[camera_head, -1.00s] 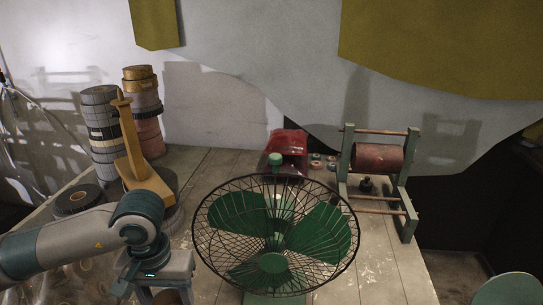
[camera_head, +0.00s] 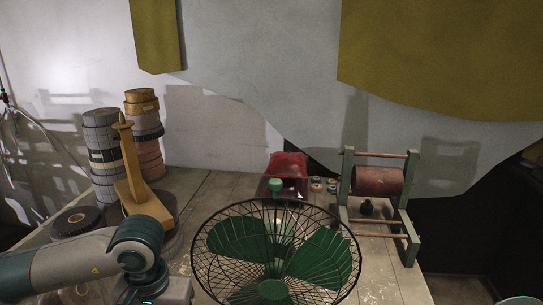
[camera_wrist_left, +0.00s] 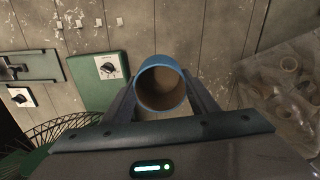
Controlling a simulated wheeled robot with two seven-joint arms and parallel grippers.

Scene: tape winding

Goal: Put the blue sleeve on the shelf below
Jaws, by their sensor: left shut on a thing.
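The blue sleeve (camera_wrist_left: 160,63) is a short hollow tube with a blue rim and a brown inside, seen end-on in the left wrist view. My left gripper (camera_wrist_left: 160,84) is shut on it, one finger on each side. In the head view my left arm comes in from the left, and its fingers and the sleeve are cut off by the bottom edge. My right gripper is not in view. I cannot make out the shelf below in either view.
A wire-caged green fan (camera_head: 275,255) stands at the table's front. A wooden stand (camera_head: 135,185) and tape stacks (camera_head: 102,150) are at left, a red package (camera_head: 288,165) behind, a roller frame (camera_head: 380,185) at right. A clear bag of rings (camera_wrist_left: 290,90) shows in the wrist view.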

